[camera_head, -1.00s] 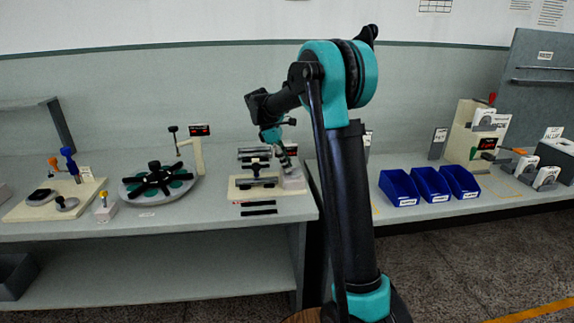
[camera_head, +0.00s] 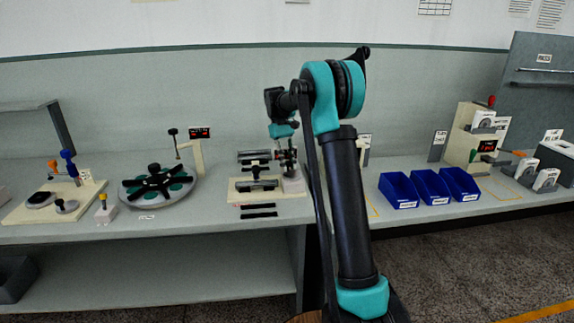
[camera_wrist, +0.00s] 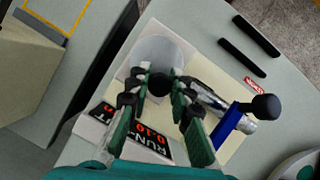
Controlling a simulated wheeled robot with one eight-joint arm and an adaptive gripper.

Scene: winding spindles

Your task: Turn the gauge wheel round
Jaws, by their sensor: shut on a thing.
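The gauge wheel shows in the wrist view as a pale grey disc (camera_wrist: 163,52) with a black knob (camera_wrist: 159,84). My gripper (camera_wrist: 168,90) has its fingers on both sides of this knob and is shut on it. In the head view my gripper (camera_head: 287,160) points down at the right end of the run-out stand (camera_head: 240,197); the wheel is hard to make out there. A run-out display (camera_wrist: 140,135) with red digits is partly hidden behind my fingers. A silver cylinder (camera_wrist: 212,97) lies beside the wheel.
A blue bar (camera_wrist: 229,122) with a black ball knob (camera_wrist: 265,107) stands close to my gripper. Two black strips (camera_head: 259,210) lie at the bench front. A round rotary plate (camera_head: 130,198) is to the left, and blue bins (camera_head: 402,192) are to the right.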

